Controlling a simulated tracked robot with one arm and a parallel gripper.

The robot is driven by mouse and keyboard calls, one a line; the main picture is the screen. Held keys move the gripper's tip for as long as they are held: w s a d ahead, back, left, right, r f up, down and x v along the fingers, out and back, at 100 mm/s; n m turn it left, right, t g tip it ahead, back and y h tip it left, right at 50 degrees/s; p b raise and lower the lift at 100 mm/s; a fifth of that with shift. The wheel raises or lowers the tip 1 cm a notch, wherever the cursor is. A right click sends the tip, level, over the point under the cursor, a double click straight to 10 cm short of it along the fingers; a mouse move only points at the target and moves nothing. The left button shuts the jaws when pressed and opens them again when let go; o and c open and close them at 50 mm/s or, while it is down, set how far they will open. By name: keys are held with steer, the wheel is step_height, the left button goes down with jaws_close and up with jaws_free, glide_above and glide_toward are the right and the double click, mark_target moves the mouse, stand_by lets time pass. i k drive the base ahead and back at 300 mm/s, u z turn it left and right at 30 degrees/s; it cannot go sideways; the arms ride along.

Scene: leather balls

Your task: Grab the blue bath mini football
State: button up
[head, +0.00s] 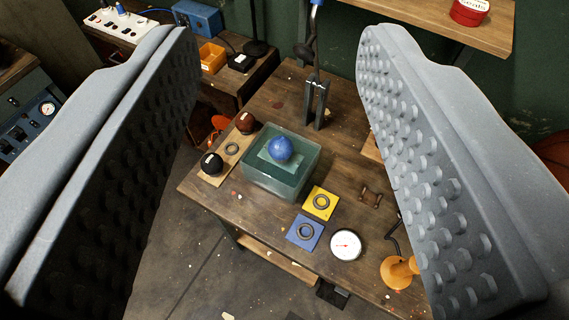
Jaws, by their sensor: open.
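A small blue ball (280,149) sits in a clear, greenish square bath (262,184) on a wooden table. It looks raised near the top of the bath; what bears it is hard to make out. My gripper (285,160) is open, with its two grey studded fingers large at the left and right of the picture. The ball shows between the fingers but well beyond them, and nothing is between the pads.
On the table are dark balls (212,163) on a wooden strip, a yellow square (320,202) and a blue square (305,232) with rings, a white dial gauge (346,245), an orange stand (398,272) and an upright metal fork-like stand (317,100) behind the bath.

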mark_target(280, 148)
steer(key=z, duration=1.6)
steer(key=k, duration=1)
steer(key=u, duration=1.2)
steer(key=i, duration=1.05)
